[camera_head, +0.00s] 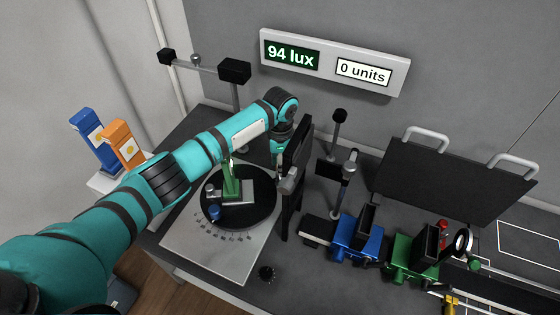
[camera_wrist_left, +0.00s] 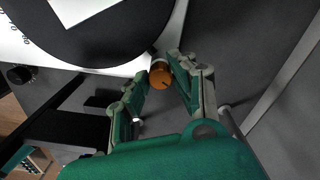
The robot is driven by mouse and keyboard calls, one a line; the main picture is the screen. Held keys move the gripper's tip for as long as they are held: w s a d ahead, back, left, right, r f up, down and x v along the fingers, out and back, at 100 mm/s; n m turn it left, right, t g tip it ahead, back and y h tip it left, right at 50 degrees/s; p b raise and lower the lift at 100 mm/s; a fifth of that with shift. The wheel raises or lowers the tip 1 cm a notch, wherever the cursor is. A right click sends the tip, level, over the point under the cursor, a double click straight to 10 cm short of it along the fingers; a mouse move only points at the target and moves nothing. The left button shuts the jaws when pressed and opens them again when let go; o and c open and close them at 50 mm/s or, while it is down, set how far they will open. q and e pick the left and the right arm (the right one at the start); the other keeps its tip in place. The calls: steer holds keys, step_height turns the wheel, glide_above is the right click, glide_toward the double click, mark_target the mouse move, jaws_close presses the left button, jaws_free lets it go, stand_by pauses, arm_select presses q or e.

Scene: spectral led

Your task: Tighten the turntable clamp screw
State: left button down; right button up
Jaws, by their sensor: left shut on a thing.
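The black round turntable (camera_head: 264,205) sits on a light base plate (camera_head: 230,263) with angle marks. In the left wrist view its disc (camera_wrist_left: 125,40) fills the upper left. An orange round clamp screw (camera_wrist_left: 160,77) shows at the plate's edge, beside the disc. My left gripper (camera_wrist_left: 161,70) is shut on this screw, with one finger on each side of it. In the head view my left gripper (camera_head: 286,172) reaches down at the turntable's far right side, and the screw cannot be made out there. My right gripper is not in view.
A green holder (camera_head: 231,183) stands on the turntable. A dark upright panel (camera_head: 298,165) is close to the gripper's right. Blue (camera_head: 360,238) and green (camera_head: 405,258) mounts stand further right. The wall display (camera_head: 335,62) reads 94 lux and 0 units.

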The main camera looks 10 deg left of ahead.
arm_select(q)
steer(key=shift+m, duration=1.9)
steer(key=c, duration=1.1)
jaws_free()
step_height(320, 180, up, 12)
